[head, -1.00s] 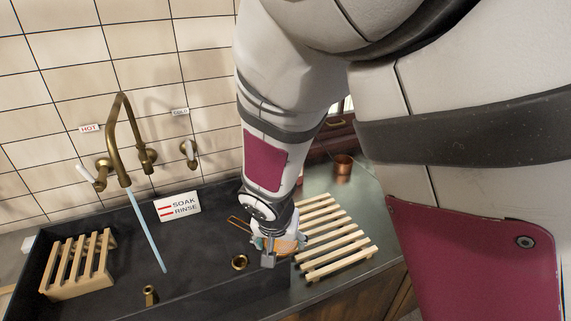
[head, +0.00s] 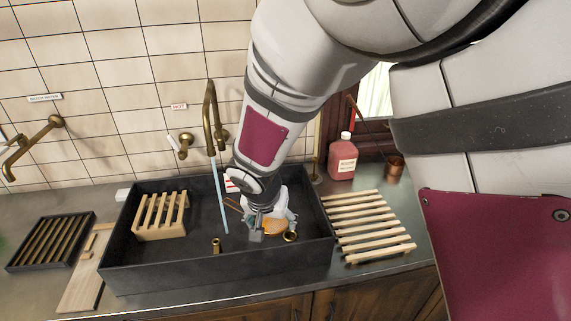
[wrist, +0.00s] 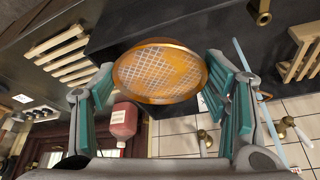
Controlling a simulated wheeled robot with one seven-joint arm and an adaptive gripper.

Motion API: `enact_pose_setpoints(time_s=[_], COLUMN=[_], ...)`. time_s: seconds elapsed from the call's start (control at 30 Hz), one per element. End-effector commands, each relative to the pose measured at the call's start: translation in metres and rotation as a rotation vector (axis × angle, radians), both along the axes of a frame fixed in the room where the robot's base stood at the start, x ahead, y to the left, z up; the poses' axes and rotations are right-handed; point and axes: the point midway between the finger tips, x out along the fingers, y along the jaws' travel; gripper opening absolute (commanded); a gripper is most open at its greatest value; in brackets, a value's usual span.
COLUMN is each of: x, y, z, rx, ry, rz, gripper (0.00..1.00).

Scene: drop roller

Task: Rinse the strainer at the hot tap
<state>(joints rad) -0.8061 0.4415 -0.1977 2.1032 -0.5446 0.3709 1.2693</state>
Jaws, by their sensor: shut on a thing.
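The strainer (head: 275,227) is a round wire mesh in an orange-copper rim. In the wrist view its mesh face (wrist: 158,72) fills the space between my fingers. My gripper (head: 262,224) is shut on it and holds it over the right half of the dark sink (head: 140,268). The brass hot tap (head: 208,105), by the HOT label (head: 179,107), runs a thin blue stream (head: 220,195) into the sink. The strainer is to the right of the stream, apart from it. My gripper hides part of the strainer in the head view.
A wooden rack (head: 160,215) stands in the sink's left part. Brass fittings (head: 216,245) and (head: 290,236) are on the sink floor. A slatted rack (head: 370,225), pink bottle (head: 343,160) and copper cup (head: 395,167) stand right of the sink. My arm hides most of the sign.

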Motion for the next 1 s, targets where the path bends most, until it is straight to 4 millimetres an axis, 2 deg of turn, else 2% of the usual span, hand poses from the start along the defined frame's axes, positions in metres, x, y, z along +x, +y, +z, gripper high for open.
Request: enact_pose_setpoints(time_s=[0.1,1.0], x=[0.011,0.068], y=[0.006,0.046], z=[-0.004,-0.017], rx=[0.000,0.000], ry=[0.000,-0.001], rz=[0.002,0.002], gripper=[0.40,0.40])
